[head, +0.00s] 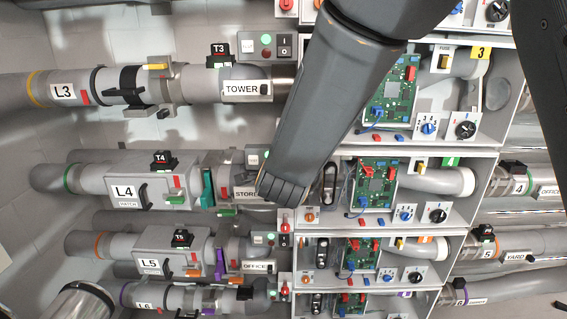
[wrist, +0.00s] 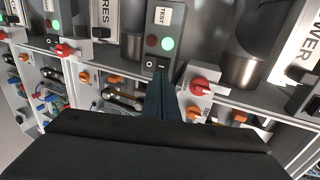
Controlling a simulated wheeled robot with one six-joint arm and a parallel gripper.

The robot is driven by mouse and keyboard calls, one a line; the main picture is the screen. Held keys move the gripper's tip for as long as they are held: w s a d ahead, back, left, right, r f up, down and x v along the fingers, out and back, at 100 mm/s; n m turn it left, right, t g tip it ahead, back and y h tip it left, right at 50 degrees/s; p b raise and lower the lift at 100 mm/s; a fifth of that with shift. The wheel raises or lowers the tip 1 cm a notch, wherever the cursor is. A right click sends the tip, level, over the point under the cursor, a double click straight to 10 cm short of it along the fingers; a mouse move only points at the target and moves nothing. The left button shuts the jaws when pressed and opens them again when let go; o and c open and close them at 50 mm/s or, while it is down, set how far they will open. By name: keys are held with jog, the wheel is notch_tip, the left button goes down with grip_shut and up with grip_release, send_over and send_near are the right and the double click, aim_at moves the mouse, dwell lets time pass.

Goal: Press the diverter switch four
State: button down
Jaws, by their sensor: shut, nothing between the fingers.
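The row-four switch box (wrist: 152,45) stands in the middle of the wrist view, between the stores and tower labels, with a lit green lamp, a dark red lamp and a black rocker switch (wrist: 149,63). My gripper (wrist: 165,78) is shut and empty, its fingertips overlapping the rocker's lower right side in the picture. I cannot tell if they touch it. In the head view, the same box (head: 252,158) shows beside the L4 tube (head: 124,191), and my forearm hides its right part. The fingertips are hidden there.
A red knob (wrist: 201,85) on a white plate sits just right of my fingers, with an orange knob (wrist: 193,112) below it. Another red knob (wrist: 65,50) is at left. Circuit-board cabinets (head: 398,215) stand right of my arm in the head view.

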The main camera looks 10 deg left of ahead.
jog(key=b+v, duration=0.1)
jog(key=v, duration=0.7)
jog(key=shift+w+d+r, duration=0.1)
jog(key=shift+r, duration=0.05)
jog(key=s+d+f+n+g, duration=0.1)
jog(key=d+f+n+g, duration=0.3)
jog(key=d, duration=0.4)
jog(key=d+f+n+g, duration=0.2)
jog(key=d+f+n, duration=0.3)
jog(key=d+f, duration=0.25)
jog(key=s+d+f+n+g+h, duration=0.1)
jog(key=s+d+f+n+g, duration=0.1)
jog(key=s+d, duration=0.5)
jog(key=s+d+f+n+g+h, duration=0.2)
jog(key=s+d, duration=0.5)
jog(key=d, duration=0.4)
jog(key=shift+d+f+n+g, duration=0.2)
jog(key=shift+f+n+g, duration=0.55)
jog(key=shift+n+g, duration=0.45)
